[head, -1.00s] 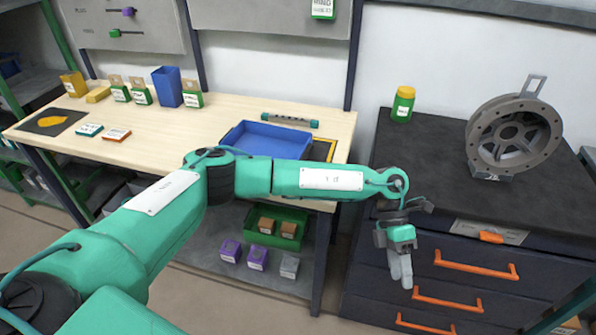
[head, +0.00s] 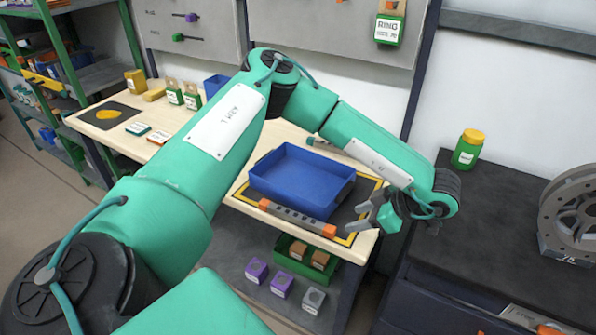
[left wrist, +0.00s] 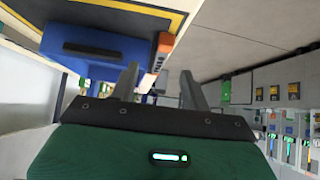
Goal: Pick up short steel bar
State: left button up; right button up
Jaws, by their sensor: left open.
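A grey steel bar with orange ends (head: 297,218) lies along the front edge of the bench, in front of the blue tray. In the left wrist view its orange end and grey body (left wrist: 160,60) show just beyond and between my fingers. Another bar with teal ends (head: 318,142) lies behind the tray, partly hidden by my left arm. I cannot tell from their looks which one is the short bar. My left gripper (head: 362,209) is open and empty, to the right of the orange-ended bar and apart from it. My right gripper is not in view.
The blue tray (head: 268,186) stands on a yellow-and-black bordered mat (head: 363,221). A shelf below holds a green bin (head: 291,262) and small boxes. The dark cabinet to the right carries a green jar (head: 467,150) and a large grey ring (head: 572,215).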

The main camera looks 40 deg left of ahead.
aim_at(331, 229)
pick_arm(q)
jog(key=x, duration=0.3)
jog(key=shift+a+f, duration=0.2)
jog(key=shift+f, duration=0.05)
jog(key=shift+s+a+f+p, duration=0.25)
jog(key=shift+a+f+p, duration=0.1)
jog(key=shift+p, duration=0.15)
jog(key=p+x, duration=0.1)
jog(key=x, duration=0.3)
jog(key=shift+s+f, duration=0.25)
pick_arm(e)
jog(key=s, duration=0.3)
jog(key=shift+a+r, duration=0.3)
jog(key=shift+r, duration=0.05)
pick_arm(q)
jog(key=shift+d, duration=0.1)
jog(key=shift+c, duration=0.5)
grip_shut()
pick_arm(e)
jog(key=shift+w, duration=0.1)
